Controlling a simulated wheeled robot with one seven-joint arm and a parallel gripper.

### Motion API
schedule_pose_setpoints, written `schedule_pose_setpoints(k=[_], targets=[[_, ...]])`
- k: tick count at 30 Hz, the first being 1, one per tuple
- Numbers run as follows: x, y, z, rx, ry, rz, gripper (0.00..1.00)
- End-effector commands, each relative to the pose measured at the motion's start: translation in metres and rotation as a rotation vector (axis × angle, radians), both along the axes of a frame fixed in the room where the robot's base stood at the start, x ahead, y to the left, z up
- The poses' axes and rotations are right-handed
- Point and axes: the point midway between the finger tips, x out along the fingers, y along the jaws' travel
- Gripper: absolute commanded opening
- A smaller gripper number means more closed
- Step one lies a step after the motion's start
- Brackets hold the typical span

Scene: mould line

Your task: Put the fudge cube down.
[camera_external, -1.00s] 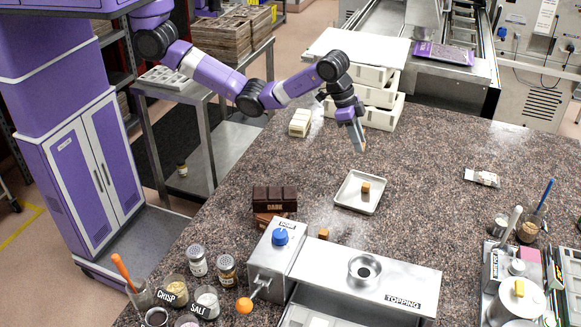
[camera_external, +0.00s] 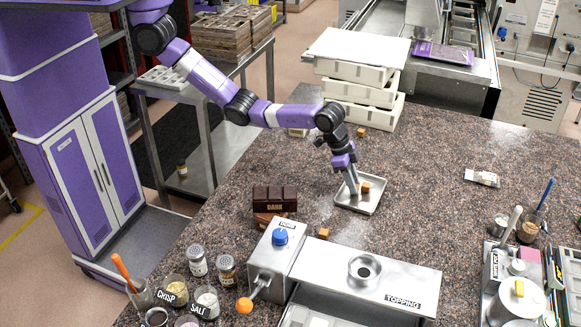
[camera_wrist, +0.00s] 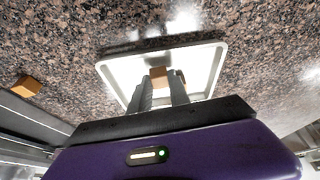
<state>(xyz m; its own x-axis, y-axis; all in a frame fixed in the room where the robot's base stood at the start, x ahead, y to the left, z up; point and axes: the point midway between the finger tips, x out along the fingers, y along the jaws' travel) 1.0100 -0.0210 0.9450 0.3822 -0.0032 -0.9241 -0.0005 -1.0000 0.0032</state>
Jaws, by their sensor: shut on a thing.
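A small tan fudge cube (camera_external: 366,187) shows at the tips of my gripper (camera_external: 356,189), over the shallow pale tray (camera_external: 348,206) on the speckled counter. In the wrist view, the cube (camera_wrist: 159,75) sits at the tips of the two grey fingers, inside the outline of the tray (camera_wrist: 209,60). My gripper (camera_wrist: 162,84) points down and is shut on the cube. The fingers hide part of it. I cannot tell whether its underside touches the tray floor.
One loose cube (camera_external: 323,233) lies behind the topping machine (camera_external: 400,285); another (camera_external: 361,132) lies near the stacked cream trays (camera_external: 362,92). Dark chocolate blocks (camera_external: 274,199) stand left of the tray.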

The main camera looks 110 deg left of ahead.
Motion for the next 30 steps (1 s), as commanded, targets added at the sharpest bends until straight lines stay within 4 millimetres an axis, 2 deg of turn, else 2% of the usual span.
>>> schedule_pose_setpoints(k=[13, 14, 16, 26, 30], targets=[[0.000, 0.000, -0.007, -0.001, 0.000, 0.001, 0.00], [0.000, 0.000, -0.006, 0.000, -0.001, 0.001, 0.28], [0.000, 0.000, -0.006, 0.000, 0.000, 0.001, 0.42], [0.000, 0.000, -0.005, 0.000, -0.001, 0.000, 0.44], [-0.002, 0.000, 0.004, -0.001, -0.002, 0.000, 0.44]])
